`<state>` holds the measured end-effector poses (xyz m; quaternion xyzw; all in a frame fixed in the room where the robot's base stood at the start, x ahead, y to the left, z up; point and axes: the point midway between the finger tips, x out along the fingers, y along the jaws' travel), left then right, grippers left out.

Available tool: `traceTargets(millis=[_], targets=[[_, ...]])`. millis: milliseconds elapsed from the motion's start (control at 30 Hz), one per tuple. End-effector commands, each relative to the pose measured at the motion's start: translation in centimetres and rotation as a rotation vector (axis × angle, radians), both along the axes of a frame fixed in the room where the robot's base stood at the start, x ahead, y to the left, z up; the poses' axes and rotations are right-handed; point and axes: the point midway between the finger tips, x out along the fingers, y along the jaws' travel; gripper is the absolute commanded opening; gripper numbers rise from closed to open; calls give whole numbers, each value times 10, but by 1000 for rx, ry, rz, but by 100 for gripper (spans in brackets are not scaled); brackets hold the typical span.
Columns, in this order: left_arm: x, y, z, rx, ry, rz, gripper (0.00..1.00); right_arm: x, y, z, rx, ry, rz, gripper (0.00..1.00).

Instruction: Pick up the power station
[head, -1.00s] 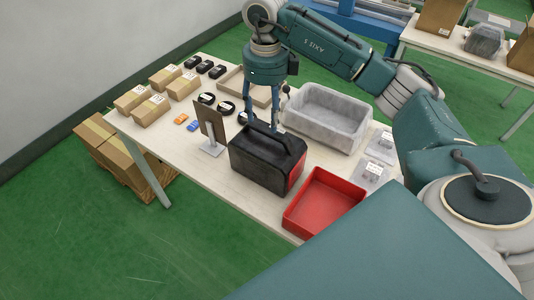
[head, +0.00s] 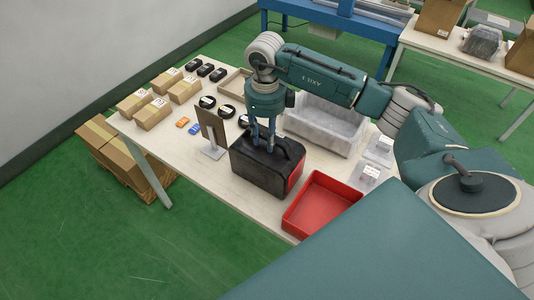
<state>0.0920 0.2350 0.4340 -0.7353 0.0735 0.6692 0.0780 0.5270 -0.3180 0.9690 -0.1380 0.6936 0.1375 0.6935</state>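The power station (head: 264,168) is a black box with a red side and a top handle. It stands upright on the pale table (head: 232,182), in the middle of the head view. My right gripper (head: 264,146) points down at its top, with its two fingers at the handle. Whether the fingers are apart or closed on the handle is too small to tell. My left gripper does not show.
A red tray (head: 318,204) sits right of the power station, and a grey bin (head: 326,124) behind it. A sign on a stand (head: 213,132) is close on its left. Cardboard boxes (head: 152,112) and black rolls (head: 207,102) lie at the left.

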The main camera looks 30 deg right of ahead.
Motion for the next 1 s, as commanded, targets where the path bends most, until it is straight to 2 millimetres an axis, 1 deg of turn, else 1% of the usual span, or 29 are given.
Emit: traceTargets(millis=[33,67,100,200,233,500,633,767,867,1000], targets=[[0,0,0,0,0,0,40,0,0,0,0,0,0,9],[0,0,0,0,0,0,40,0,0,0,0,0,0,3],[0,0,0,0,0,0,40,0,0,0,0,0,0,0],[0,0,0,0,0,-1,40,0,0,0,0,-1,0,0],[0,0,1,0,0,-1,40,3,0,6,2,-11,-1,0],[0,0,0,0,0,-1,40,3,0,7,2,-12,-1,0],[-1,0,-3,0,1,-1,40,4,0,14,3,-14,-1,0],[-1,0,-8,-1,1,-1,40,4,0,31,3,-17,1,0],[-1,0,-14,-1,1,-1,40,4,0,49,3,-17,-1,0],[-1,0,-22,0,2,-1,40,5,0,82,4,-19,0,0]])
